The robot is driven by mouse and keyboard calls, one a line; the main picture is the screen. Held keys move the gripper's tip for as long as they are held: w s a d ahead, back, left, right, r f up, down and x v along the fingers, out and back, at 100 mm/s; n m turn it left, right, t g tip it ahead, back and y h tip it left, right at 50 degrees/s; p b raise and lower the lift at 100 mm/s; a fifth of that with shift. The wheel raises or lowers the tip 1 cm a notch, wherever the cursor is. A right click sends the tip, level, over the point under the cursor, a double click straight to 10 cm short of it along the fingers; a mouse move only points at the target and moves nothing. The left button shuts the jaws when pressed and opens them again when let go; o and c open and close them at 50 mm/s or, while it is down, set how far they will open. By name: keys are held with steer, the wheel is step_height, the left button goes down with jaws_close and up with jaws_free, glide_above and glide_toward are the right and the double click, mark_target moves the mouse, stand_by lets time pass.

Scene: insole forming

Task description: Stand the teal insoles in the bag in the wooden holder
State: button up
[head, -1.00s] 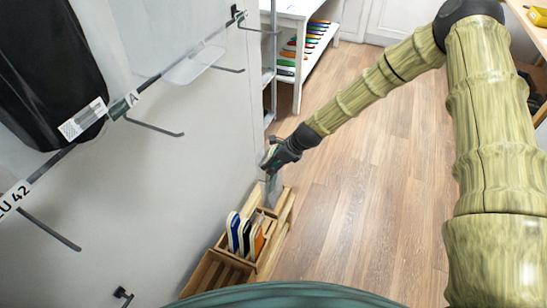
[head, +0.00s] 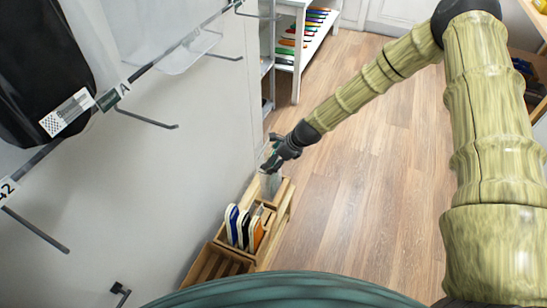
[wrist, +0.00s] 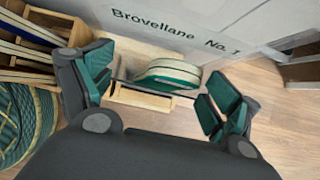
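The teal insoles (wrist: 168,76) show in the wrist view, lying close together between and beyond my fingers, above a compartment of the wooden holder (wrist: 142,99). In the head view the clear bag (head: 270,185) stands in the far end of the wooden holder (head: 279,217), just below my gripper (head: 272,162). My gripper (wrist: 160,95) is open, with its teal finger pads wide apart on either side of the bag. The bag's clear film is hard to make out in the wrist view, and its lower end is hidden in the holder.
Blue, white and orange insoles (head: 243,230) stand in the holder's nearer compartments. The grey wall (head: 190,170) with hooks runs close along the left. A white shelf (head: 300,45) with coloured insoles stands at the back. The wooden floor (head: 350,200) at right is clear.

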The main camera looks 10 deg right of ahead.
steer(key=shift+r, duration=0.35)
steer(key=v, duration=1.1)
steer(key=shift+s+d+r, duration=0.15)
steer(key=shift+d+r, duration=0.1)
stand_by(0.5)
steer(key=s+f+n+g+h+p, duration=0.1)
steer(key=s+f+n+h, duration=0.1)
steer(key=s+f+n, duration=0.6)
steer(key=s+f+n+g+h+p, duration=0.15)
steer(key=s+f, duration=0.35)
steer(key=s, duration=0.6)
steer(key=s+d+f+n+h, duration=0.1)
steer(key=s+n, duration=0.6)
steer(key=s, duration=0.4)
steer(key=s+d+n+g+h+p, duration=0.1)
steer(key=s+d+n, duration=0.1)
steer(key=s+n, duration=0.6)
steer(key=s, duration=0.3)
steer(key=shift+d+f, duration=0.3)
steer(key=shift+f, duration=0.1)
